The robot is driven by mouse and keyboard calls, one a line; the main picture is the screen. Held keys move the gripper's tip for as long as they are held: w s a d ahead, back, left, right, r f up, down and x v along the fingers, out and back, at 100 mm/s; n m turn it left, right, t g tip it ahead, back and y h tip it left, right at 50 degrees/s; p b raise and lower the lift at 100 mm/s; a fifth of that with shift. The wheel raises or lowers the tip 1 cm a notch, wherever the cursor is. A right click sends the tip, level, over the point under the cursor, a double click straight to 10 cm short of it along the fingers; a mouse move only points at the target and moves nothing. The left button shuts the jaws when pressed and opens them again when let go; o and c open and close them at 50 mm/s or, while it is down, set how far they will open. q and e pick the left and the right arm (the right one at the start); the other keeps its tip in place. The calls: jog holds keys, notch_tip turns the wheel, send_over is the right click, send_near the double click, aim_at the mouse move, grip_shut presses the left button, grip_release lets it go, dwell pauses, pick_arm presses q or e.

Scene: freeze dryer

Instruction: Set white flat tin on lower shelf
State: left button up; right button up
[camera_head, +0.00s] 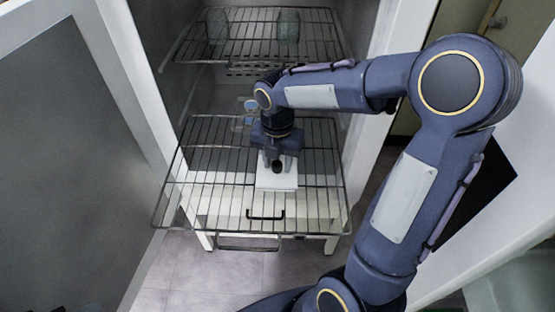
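The white flat tin (277,182) is at the lower wire shelf (218,187), right of the shelf's middle. It looks level; I cannot tell whether it rests on the wires or is held just above them. My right gripper (277,165) points down at the tin, with its fingers at the tin's far part. A small dark round spot shows between the fingers. The wrist hides the far edge of the tin, and I cannot tell whether the fingers grip it. My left gripper is out of view.
The lower shelf is pulled out from the cabinet, with bare wires left of the tin. The upper wire shelf (250,45) holds two glass jars (288,25). A bluish container (250,106) stands behind my wrist. The open door (65,170) is at left.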

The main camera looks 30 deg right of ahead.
aim_at(277, 163)
jog(key=shift+o, duration=0.5)
jog(key=shift+r, duration=0.3)
notch_tip(277, 163, up, 12)
jog(key=p, duration=0.1)
jog(key=shift+f, duration=0.15)
